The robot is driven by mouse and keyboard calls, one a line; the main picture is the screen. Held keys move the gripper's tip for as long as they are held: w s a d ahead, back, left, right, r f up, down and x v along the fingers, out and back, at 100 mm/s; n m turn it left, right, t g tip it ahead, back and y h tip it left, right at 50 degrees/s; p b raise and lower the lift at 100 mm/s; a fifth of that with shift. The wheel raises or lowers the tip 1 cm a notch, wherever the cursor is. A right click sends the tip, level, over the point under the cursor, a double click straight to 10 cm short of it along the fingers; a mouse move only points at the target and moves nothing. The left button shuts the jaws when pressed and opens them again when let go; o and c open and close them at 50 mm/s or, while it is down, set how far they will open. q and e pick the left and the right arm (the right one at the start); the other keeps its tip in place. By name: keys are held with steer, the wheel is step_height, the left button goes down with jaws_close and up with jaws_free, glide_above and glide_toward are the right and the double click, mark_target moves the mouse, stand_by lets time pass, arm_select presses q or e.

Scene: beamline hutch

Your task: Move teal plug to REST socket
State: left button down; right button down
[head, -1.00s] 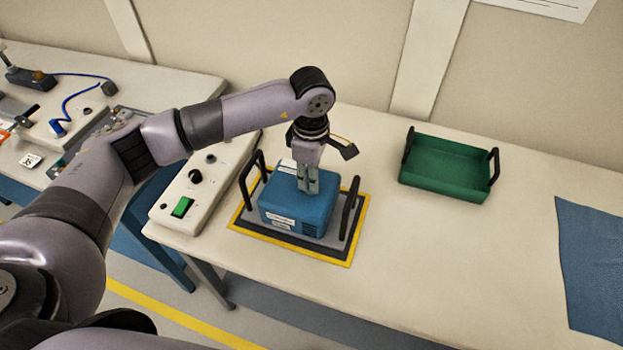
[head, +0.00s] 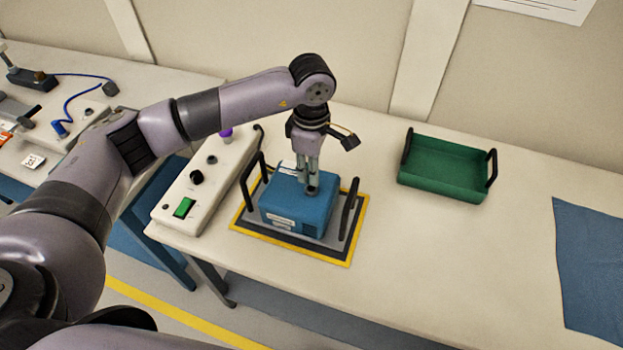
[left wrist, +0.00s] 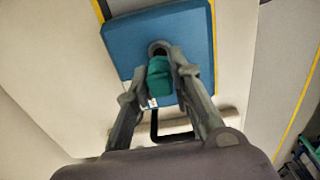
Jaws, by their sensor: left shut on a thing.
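My left gripper (head: 309,172) points down over the blue box (head: 285,208). It is shut on the teal plug (left wrist: 160,78), which shows between the fingers in the left wrist view (left wrist: 168,82). A dark round socket (head: 312,190) in the box's top shows just below the fingertips, and also past the plug in the left wrist view (left wrist: 158,48). The plug seems clear of that socket, but I cannot tell the gap. I can read no REST label, so I cannot tell which socket is REST. My right gripper is not in view.
The box sits between black handles (head: 351,208) on a yellow-edged mat (head: 345,259). A control box (head: 171,207) with a green switch stands to its left. A green tray (head: 440,180) and a blue cloth (head: 592,270) lie to the right. The table between is clear.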

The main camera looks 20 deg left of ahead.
arm_select(q)
steer(key=shift+r+p, duration=0.75)
steer(key=shift+r, duration=1.15)
stand_by(0.5)
steer(key=shift+s+a+r+m, duration=0.1)
steer(key=shift+s+a+m, duration=0.1)
steer(key=shift+s+m, duration=0.35)
steer(key=s+a+r+m, duration=0.1)
steer(key=s+a+m, duration=0.1)
steer(key=s+m, duration=0.4)
steer(key=s+a+r+m, duration=0.1)
steer(key=s+m, duration=0.6)
steer(key=m, duration=0.3)
steer(key=shift+a+b, duration=0.35)
steer(key=shift+b, duration=0.05)
steer(key=shift+w+m, duration=0.15)
steer(key=shift+m, duration=0.1)
